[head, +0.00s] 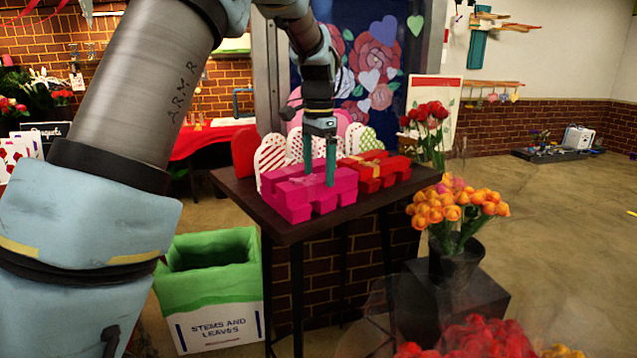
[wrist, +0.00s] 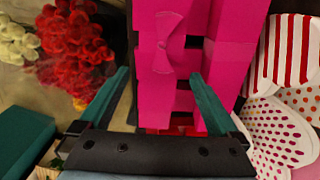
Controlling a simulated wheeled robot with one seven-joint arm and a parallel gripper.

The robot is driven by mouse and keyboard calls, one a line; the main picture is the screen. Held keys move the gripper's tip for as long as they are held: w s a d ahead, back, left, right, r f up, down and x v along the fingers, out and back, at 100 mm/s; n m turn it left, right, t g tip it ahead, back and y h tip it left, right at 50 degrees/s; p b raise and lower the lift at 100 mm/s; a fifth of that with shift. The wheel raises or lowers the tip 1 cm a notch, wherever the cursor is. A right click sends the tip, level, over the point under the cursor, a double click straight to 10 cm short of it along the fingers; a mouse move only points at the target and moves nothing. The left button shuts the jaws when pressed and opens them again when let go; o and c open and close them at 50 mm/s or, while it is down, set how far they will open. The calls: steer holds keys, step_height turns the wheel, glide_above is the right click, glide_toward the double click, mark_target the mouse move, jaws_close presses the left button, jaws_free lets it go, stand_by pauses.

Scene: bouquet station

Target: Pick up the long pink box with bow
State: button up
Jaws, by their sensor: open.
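A long pink box with a bow (wrist: 155,95) shows in the wrist view, lying between my two green fingers. A second pink box (wrist: 228,50) lies beside it on the right. In the head view the pink boxes (head: 300,205) form a cluster on the dark table (head: 285,234); I cannot tell there which one has the bow. My gripper (head: 319,180) is open, pointing down over the pink cluster; it also shows in the wrist view (wrist: 159,74). Contact between fingers and box cannot be made out.
Red boxes (head: 378,180) with a gold ribbon lie just right of the pink ones. Heart-patterned cards (head: 270,155) stand behind them. Orange flowers (head: 450,210) in a dark vase stand off the table's right side. A green and white bin (head: 212,290) stands at the left.

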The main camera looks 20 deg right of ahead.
steer(key=shift+s+f, duration=0.1)
steer(key=shift+f, duration=1.35)
steer(key=shift+c, duration=0.3)
jaws_close()
